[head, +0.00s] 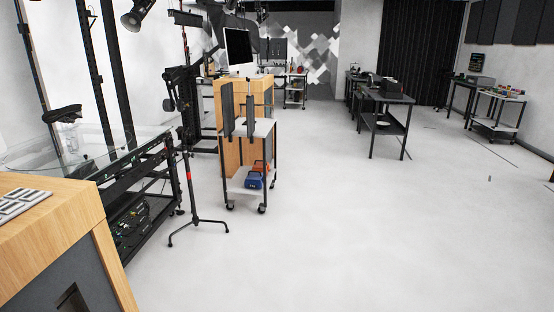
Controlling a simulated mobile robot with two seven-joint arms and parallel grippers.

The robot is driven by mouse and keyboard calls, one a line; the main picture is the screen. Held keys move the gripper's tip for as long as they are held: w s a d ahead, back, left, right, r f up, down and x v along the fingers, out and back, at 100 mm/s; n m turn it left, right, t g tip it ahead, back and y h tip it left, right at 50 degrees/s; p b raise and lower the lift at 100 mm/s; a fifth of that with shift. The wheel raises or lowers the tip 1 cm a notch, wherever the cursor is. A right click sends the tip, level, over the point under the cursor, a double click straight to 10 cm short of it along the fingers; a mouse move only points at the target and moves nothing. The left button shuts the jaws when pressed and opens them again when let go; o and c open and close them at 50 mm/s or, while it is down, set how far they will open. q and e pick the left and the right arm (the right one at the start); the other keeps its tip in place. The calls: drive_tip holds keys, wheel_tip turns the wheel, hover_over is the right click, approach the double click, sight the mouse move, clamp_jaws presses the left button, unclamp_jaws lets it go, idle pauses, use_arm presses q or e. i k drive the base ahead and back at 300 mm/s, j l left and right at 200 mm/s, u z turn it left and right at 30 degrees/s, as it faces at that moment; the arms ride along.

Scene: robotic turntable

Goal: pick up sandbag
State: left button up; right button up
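I cannot make out a sandbag for certain. A small blue item (254,182) and an orange-red item (260,167) sit together on the lower shelf of a wheeled cart (236,181). They are too small in the head view to tell whether either is a sandbag. Neither of my grippers is in view.
A light stand (190,190) with spread legs stands left of the cart. A glass-topped black frame (90,150) and a wooden desk (50,235) fill the left. Dark tables (385,98) and another cart (500,96) stand back right. The floor (370,230) in the middle and right is clear.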

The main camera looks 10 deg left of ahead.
sight(258, 165)
drive_tip(key=i+l+u, duration=0.1)
drive_tip(key=i, duration=1.3)
drive_tip(key=i+l+u, duration=0.15)
drive_tip(key=i+u, duration=0.3)
drive_tip(key=i+l+u, duration=0.45)
drive_tip(key=i, duration=0.15)
drive_tip(key=i+l+u, duration=0.4)
